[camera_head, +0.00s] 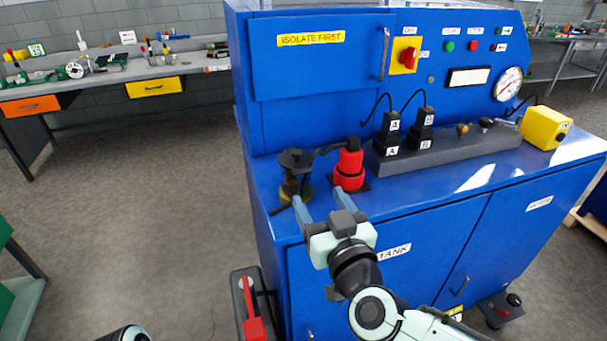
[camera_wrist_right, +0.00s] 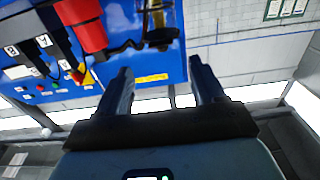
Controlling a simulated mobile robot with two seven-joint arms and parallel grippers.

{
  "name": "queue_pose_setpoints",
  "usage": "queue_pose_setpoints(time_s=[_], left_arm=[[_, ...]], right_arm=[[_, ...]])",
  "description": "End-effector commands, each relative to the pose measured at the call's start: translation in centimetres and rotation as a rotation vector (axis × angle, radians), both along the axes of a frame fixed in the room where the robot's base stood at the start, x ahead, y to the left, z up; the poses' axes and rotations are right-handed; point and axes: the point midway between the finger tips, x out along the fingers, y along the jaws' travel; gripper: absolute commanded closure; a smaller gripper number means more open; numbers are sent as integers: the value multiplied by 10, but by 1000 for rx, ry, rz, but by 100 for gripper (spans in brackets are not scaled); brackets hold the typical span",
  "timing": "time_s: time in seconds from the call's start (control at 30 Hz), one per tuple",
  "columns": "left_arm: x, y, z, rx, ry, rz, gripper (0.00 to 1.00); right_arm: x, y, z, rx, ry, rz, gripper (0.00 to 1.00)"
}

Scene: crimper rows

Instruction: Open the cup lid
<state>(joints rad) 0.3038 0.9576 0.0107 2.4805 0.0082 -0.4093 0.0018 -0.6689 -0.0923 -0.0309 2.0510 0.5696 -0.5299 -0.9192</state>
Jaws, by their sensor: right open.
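A small cup (camera_head: 290,188) with a dull brass-coloured body stands at the left front corner of the blue cabinet's top. Its black lid (camera_head: 296,158) sits on top and looks closed. In the right wrist view, the cup (camera_wrist_right: 158,14) appears upside down at the top edge, with its black lid (camera_wrist_right: 161,38) below the body. My right gripper (camera_head: 320,200) is open and empty, just in front of the cup and slightly to its right. In the wrist view the two fingers (camera_wrist_right: 160,75) stand wide apart with nothing between them. My left gripper is not in view.
A red cylinder with a black top (camera_head: 349,170) stands close right of the cup. Behind and right are a grey block (camera_head: 450,150) with black plugs and a yellow box (camera_head: 546,128). The blue cabinet (camera_head: 330,75) rises behind. Open floor (camera_head: 150,200) lies left.

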Motion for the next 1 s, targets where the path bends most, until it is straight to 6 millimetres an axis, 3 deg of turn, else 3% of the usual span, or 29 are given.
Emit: queue_pose_setpoints(time_s=[0.2, 0.4, 0.6, 0.87, 0.97, 1.0], left_arm=[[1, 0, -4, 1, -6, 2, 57], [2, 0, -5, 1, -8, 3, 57], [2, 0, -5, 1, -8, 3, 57], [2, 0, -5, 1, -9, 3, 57], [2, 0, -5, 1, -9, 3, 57], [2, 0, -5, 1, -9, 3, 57]], right_arm=[[47, 16, -2, -3, 1, 1, 32], [77, 26, -1, -1, 2, 0, 32], [89, 29, -1, 1, 1, 0, 32], [90, 29, -1, -1, 2, 1, 32], [90, 29, -1, -1, 2, 1, 58], [90, 29, -1, -1, 2, 1, 71]])
